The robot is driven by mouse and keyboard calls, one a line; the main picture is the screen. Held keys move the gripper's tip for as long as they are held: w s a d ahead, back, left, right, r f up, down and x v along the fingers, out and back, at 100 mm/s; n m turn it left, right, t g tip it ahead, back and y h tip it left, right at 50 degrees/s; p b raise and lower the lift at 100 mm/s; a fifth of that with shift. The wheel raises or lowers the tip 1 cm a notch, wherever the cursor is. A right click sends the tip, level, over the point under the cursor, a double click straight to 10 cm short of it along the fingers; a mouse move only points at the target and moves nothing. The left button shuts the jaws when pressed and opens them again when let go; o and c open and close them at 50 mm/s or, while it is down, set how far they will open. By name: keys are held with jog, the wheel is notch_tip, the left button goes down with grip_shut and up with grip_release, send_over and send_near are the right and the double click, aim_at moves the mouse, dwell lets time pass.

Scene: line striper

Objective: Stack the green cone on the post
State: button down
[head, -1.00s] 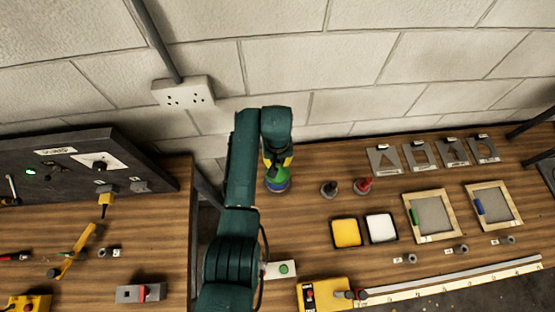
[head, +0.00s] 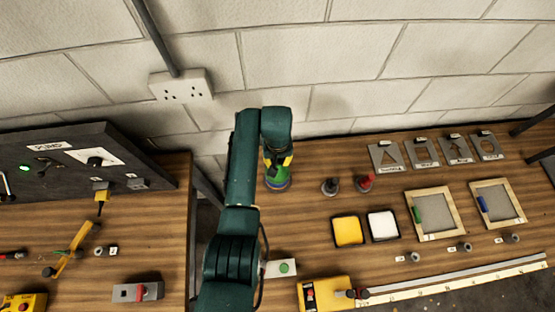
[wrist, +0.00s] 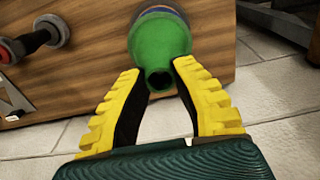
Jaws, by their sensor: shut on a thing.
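The green cone (head: 277,173) sits below my gripper (head: 279,162) in the head view, near the left end of the right-hand table. In the wrist view the cone (wrist: 160,45) shows its narrow open top towards me. My gripper (wrist: 160,72) has its yellow fingertips on either side of the narrow part and is shut on the cone. A blue ring-like part (head: 278,186) shows directly under the cone, and also at its far edge in the wrist view (wrist: 157,10). I cannot make out the post; it may be hidden beneath the cone.
A black bottle-like thing (head: 329,187) and a red one (head: 365,183) stand to the right. Yellow (head: 347,231) and white (head: 382,225) trays lie in front of them. A gap separates this table from the left one. The wall is close behind.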

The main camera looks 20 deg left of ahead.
aim_at(277, 164)
jog(key=shift+f+b, duration=1.4)
jog(key=shift+f, duration=0.45)
jog(key=c, duration=0.9)
grip_release()
jog(key=shift+r, duration=0.1)
jog(key=shift+o, duration=0.2)
notch_tip(277, 164, up, 8)
jog(key=p, duration=0.8)
